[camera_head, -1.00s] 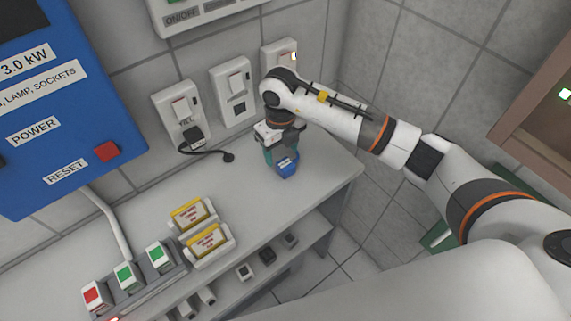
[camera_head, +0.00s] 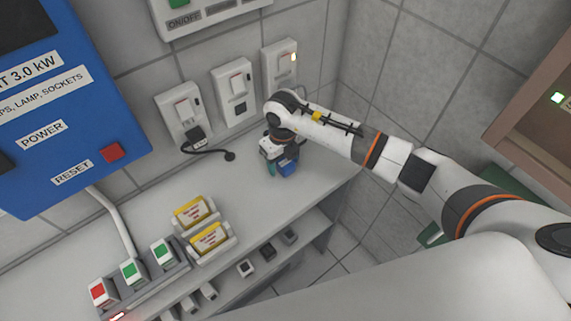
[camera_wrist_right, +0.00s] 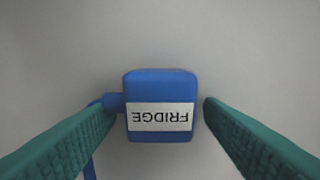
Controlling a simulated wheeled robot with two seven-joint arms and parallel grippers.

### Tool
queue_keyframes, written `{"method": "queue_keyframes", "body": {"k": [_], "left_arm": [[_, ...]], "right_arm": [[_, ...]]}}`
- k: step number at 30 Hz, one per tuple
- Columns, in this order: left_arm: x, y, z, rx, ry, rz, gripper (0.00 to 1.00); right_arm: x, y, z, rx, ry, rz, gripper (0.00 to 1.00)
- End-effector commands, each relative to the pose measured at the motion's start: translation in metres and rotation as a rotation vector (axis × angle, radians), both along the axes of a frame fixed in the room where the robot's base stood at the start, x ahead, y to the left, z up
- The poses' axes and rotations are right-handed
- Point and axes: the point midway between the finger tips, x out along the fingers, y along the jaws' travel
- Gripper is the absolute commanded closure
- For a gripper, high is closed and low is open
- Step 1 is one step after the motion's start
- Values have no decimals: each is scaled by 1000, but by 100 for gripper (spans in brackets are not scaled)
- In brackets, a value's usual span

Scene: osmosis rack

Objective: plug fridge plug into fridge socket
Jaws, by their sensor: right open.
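The blue fridge plug (camera_head: 288,167) lies on the countertop below the wall sockets, partly hidden by my right gripper. The right wrist view shows its blue body (camera_wrist_right: 160,90) with a white FRIDGE label, upside down in the picture. My right gripper (camera_head: 274,165) is open, with its teal fingers on either side of the plug. In the wrist view gaps show between the fingers (camera_wrist_right: 159,106) and the plug body. Several white wall sockets stand above the counter, left (camera_head: 184,115), middle (camera_head: 235,93) and right (camera_head: 280,65). I cannot read which is the fridge socket. My left gripper is out of view.
A black plug (camera_head: 195,137) sits in the left socket, its cable running onto the counter. Yellow-topped modules (camera_head: 206,238) and a switch strip (camera_head: 134,272) stand at the front left. A blue power box (camera_head: 65,110) hangs at the left. The countertop (camera_head: 232,190) is clear left of the plug.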

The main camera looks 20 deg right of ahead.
Motion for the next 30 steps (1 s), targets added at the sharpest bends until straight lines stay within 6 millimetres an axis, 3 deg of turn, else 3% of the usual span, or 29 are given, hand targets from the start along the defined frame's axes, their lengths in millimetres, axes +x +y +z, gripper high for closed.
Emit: {"method": "queue_keyframes", "body": {"k": [5, 13, 23, 30], "left_arm": [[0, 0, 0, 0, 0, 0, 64], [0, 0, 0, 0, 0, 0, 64], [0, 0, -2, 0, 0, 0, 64], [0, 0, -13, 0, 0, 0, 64]], "right_arm": [[0, 0, 0, 0, 0, 0, 40], [0, 0, 1, 0, 0, 0, 84], [1, 0, 7, 1, -4, 1, 84], [2, 0, 49, 1, -7, 1, 84]]}}
